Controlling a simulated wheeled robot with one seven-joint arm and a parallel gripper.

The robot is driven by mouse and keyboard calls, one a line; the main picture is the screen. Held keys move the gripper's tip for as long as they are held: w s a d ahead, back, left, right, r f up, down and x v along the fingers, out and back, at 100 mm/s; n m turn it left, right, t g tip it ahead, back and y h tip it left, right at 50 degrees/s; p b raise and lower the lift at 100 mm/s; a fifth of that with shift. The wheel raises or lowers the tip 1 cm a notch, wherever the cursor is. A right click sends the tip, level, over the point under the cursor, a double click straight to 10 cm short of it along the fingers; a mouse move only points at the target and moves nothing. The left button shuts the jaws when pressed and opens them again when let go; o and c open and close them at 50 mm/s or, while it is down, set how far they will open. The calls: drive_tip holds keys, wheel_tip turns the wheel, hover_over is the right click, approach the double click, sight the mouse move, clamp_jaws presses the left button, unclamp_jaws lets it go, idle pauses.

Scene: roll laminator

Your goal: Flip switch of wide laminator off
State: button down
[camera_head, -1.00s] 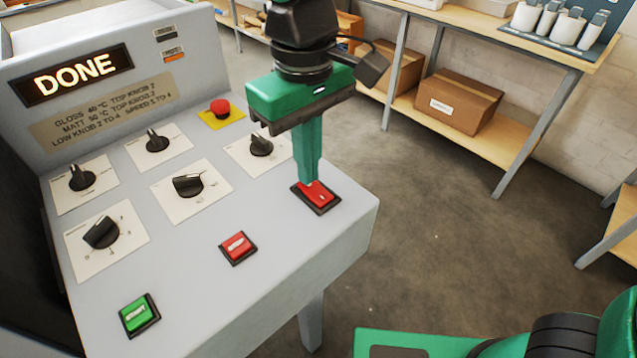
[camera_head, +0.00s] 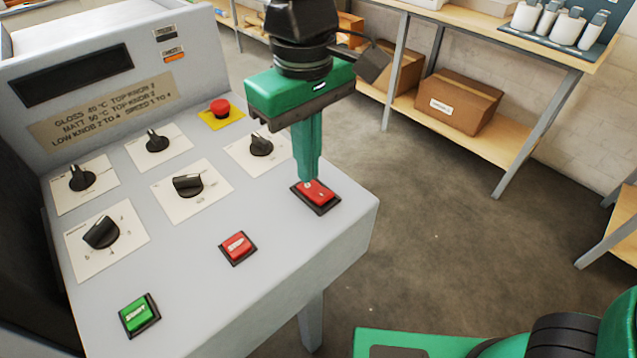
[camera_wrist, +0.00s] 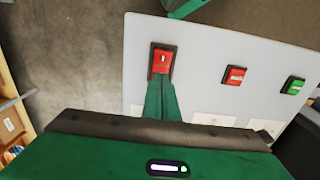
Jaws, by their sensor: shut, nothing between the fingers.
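The wide laminator's grey control panel (camera_head: 200,290) fills the left of the head view. Its red rocker switch (camera_head: 320,193) sits in a black frame near the panel's right corner; it also shows in the wrist view (camera_wrist: 162,60). My gripper (camera_head: 309,181) is shut and empty, pointing down, with its fingertips at the rear edge of the switch. I cannot tell whether they still touch it. The display (camera_head: 75,76) is dark. The small orange indicator (camera_head: 174,56) beside it appears lit.
A red stop button (camera_head: 237,246) and a green start button (camera_head: 138,314) lie along the front of the panel. Several black knobs and a red emergency button (camera_head: 220,107) stand behind. A shelf with a cardboard box (camera_head: 459,100) is at the back right.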

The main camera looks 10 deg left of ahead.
drive_tip(key=shift+r, duration=2.85)
drive_tip(key=w+d+f+m, duration=0.2)
drive_tip(key=d+m, duration=0.1)
drive_tip(key=d, duration=0.7)
drive_tip(key=w+d+f+m, duration=0.2)
drive_tip(key=w+d+m, duration=0.1)
drive_tip(key=d, duration=0.6)
drive_tip(key=w+d+f+m, duration=0.2)
drive_tip(key=d, duration=0.8)
drive_tip(key=s+d+f+m, duration=0.4)
drive_tip(key=s+d, duration=0.3)
drive_tip(key=d, duration=0.2)
drive_tip(key=s+d+f+m, duration=0.4)
drive_tip(key=s+d, duration=0.3)
drive_tip(key=d, duration=0.2)
drive_tip(key=shift+d+f, duration=0.15)
